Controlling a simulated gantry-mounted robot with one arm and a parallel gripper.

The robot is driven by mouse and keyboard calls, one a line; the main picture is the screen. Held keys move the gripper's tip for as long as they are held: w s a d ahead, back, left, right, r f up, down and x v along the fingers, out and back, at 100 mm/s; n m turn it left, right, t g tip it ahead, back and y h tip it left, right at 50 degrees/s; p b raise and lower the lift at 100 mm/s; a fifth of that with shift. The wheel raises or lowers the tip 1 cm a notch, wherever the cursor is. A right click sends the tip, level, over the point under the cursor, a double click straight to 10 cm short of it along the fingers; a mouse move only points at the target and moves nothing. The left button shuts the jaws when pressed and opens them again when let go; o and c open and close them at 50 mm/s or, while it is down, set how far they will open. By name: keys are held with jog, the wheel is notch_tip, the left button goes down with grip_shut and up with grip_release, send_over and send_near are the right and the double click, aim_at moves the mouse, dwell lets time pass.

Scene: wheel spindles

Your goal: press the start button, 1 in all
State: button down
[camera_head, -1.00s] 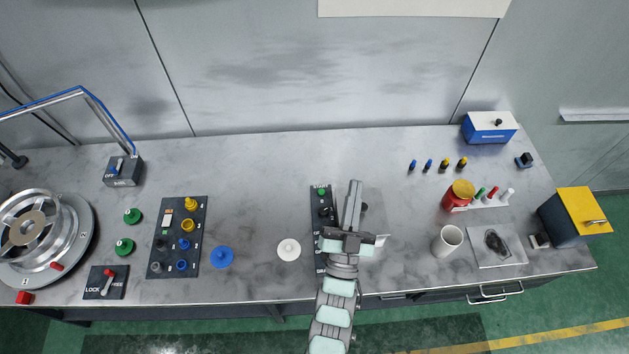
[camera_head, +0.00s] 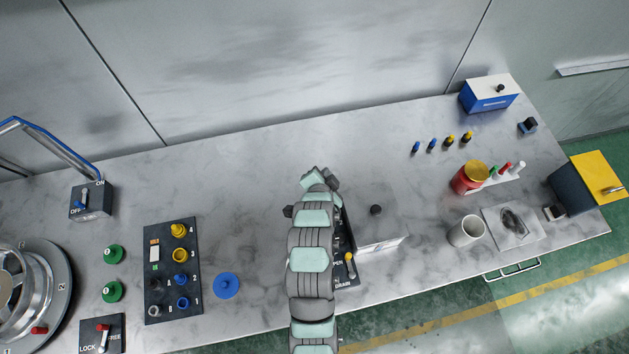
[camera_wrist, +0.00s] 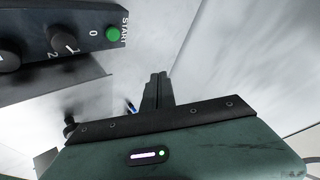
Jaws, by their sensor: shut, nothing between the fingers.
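The green start button (camera_wrist: 113,33) sits at the end of a dark control panel (camera_wrist: 85,20), beside the word START, at the upper left of the wrist view. In the head view my arm hides the button, and only the lower part of the panel (camera_head: 344,268) shows. My gripper (camera_wrist: 159,78) is shut and empty in the wrist view. Its fingertips appear to the right of and below the button in that picture, apart from it.
A grey box (camera_head: 382,239) with a black knob stands right of the panel. A blue round piece (camera_head: 226,285) and a panel with coloured knobs (camera_head: 171,270) lie left. A white cup (camera_head: 466,231) and a red jar (camera_head: 469,178) stand right. The table behind the arm is clear.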

jog(key=shift+s+a+f+g, duration=0.1)
jog(key=shift+a+f+g, duration=0.05)
jog(key=shift+f+g, duration=0.3)
jog(key=shift+f, duration=0.1)
notch_tip(320, 180, down, 8)
jog(key=shift+r+b, duration=0.25)
jog(key=shift+b, duration=0.85)
jog(key=shift+f+b, duration=0.3)
jog(key=shift+f, duration=0.35)
jog(key=shift+f, duration=0.1)
dwell(0.7)
jog(key=shift+f+b, duration=0.25)
jog(key=shift+b, duration=0.15)
